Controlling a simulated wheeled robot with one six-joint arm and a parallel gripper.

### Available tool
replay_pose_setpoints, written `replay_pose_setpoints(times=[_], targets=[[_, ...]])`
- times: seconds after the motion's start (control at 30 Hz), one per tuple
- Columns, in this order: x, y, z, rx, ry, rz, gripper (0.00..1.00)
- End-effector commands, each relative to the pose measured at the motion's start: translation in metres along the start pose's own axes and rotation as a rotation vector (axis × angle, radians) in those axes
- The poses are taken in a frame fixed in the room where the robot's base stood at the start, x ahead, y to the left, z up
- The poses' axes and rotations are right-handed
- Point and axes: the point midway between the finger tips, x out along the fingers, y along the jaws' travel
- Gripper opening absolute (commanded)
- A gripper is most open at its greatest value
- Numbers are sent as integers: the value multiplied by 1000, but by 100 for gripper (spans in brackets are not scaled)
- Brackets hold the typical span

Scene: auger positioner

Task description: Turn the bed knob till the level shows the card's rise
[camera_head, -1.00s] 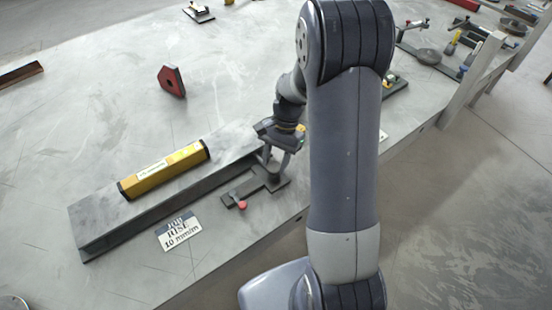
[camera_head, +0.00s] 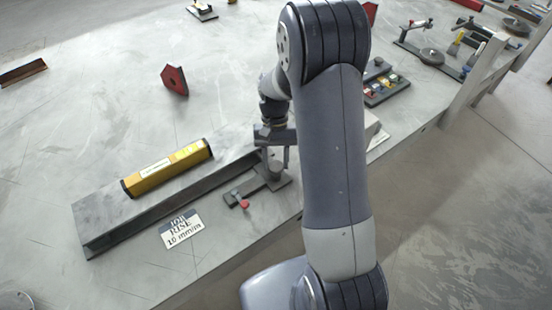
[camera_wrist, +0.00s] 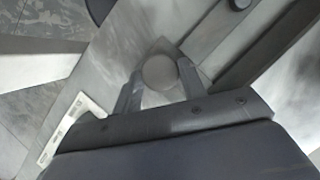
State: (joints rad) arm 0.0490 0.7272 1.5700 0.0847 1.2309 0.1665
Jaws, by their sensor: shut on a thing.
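A yellow level (camera_head: 170,168) lies along the top of the long grey steel bed (camera_head: 105,214). Its vial reading is too small to tell. A white card (camera_head: 182,231) on the table in front of the bed reads "JOB RISE 10 mm/m". My gripper (camera_head: 273,160) points down at the bed's right end, partly hidden by my arm. In the wrist view, the round grey bed knob (camera_wrist: 160,72) sits between the two fingers of my gripper (camera_wrist: 160,82), which are shut on it.
A flat dark bracket with a red-tipped lever (camera_head: 244,204) lies just in front of the gripper. A red angled block (camera_head: 175,80) stands behind the bed. Trays of tools (camera_head: 386,86) sit to the right along the table edge.

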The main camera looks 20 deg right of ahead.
Motion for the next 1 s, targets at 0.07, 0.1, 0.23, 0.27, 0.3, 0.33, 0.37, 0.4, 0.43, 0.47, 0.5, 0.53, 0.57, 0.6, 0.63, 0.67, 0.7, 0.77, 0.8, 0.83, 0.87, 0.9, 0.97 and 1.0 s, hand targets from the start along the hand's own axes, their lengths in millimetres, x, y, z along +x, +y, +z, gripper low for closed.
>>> replay_pose_setpoints(times=[0.07,0.1,0.23,0.27,0.3,0.33,0.37,0.4,0.43,0.47,0.5,0.53,0.57,0.6,0.63,0.67,0.7,0.77,0.8,0.83,0.87,0.9,0.97,1.0], targets=[[-1,0,0,-5,3,1,17],[-1,0,0,-6,3,1,17],[-1,0,0,-7,3,2,17],[-1,0,0,-6,3,1,17],[-1,0,-1,-6,3,1,17],[-1,0,0,-6,3,1,17],[-1,0,-1,-6,3,1,17],[-1,0,0,-6,3,1,17],[-1,0,0,-6,3,1,41],[-1,0,0,-6,3,1,44],[-1,0,0,-6,3,1,47],[-1,0,0,-5,2,1,49],[-1,0,0,-5,2,1,52],[0,0,0,-5,2,1,55],[0,0,0,-5,2,1,58],[0,0,0,-5,2,1,60],[0,0,0,-5,1,2,60],[0,0,0,-5,1,2,60],[0,0,0,-5,1,2,60],[0,0,0,-5,1,2,60],[0,0,0,-5,1,2,60],[-1,0,0,-5,1,2,60],[-4,0,0,-5,2,1,60],[-7,0,-1,-5,3,1,60]])
